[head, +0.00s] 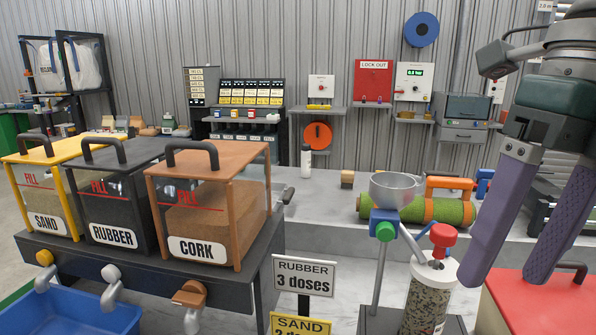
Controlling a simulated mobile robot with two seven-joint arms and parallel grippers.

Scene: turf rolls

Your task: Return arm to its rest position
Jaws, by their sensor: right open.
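My right gripper (502,278) hangs down large and close at the right side of the head view. Its two purple-grey fingers are spread apart, with nothing between them. The fingertips appear just right of a clear canister (424,300) of speckled granules with a red knob on top, and in front of a red box lid (540,308). I cannot tell how far they are from either. My left gripper is not in view.
Sand (45,195), rubber (110,205) and cork (210,215) bins stand on a dark stand at left, above a blue tub (70,312). A metal funnel (393,190) and a green turf roll (448,211) are at centre right. The grey bench left of the funnel is mostly clear.

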